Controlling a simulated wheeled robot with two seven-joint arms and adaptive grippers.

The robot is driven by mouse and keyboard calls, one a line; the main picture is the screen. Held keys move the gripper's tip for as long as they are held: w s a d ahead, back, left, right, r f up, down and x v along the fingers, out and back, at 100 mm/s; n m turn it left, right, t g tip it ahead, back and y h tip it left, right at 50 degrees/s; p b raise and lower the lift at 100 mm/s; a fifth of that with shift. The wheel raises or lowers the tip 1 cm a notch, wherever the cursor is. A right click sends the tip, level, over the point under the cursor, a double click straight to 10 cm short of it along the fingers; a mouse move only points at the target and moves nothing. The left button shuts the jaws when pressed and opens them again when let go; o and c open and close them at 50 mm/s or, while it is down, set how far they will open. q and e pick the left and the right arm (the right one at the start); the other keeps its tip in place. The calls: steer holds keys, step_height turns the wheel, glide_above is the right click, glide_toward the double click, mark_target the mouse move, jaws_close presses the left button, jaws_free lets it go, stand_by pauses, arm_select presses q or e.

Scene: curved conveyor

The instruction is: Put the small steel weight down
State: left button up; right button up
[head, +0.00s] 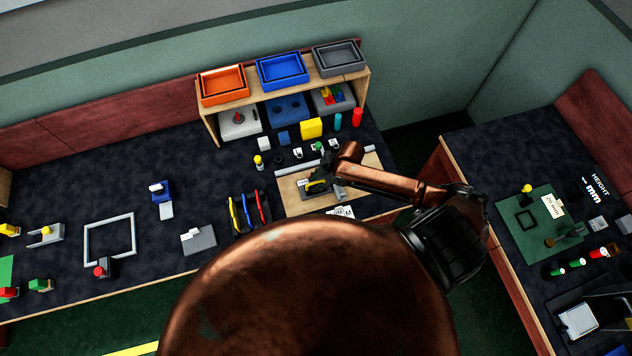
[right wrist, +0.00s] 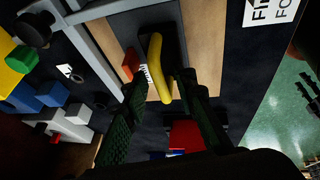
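I cannot make out the small steel weight in either view. My right gripper (head: 326,179) reaches over a wooden board on the far table. In the right wrist view, its two dark ribbed fingers (right wrist: 160,88) stand well apart, with no object visibly clamped between them. A curved yellow piece (right wrist: 166,62) shows between and beyond the fingertips, above a dark base; it also shows in the head view (head: 317,185). I cannot tell whether the fingers touch it. My left gripper is not in view.
The wooden board (head: 291,200) has a grey rail along its back. Behind it stand a yellow block (head: 311,128) and several small items. A shelf holds orange (head: 222,85), blue (head: 282,71) and grey (head: 339,58) trays. Yellow, blue and red tools (head: 249,211) lie left of the board.

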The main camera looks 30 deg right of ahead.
steer(key=v, duration=1.2)
stand_by(0.4)
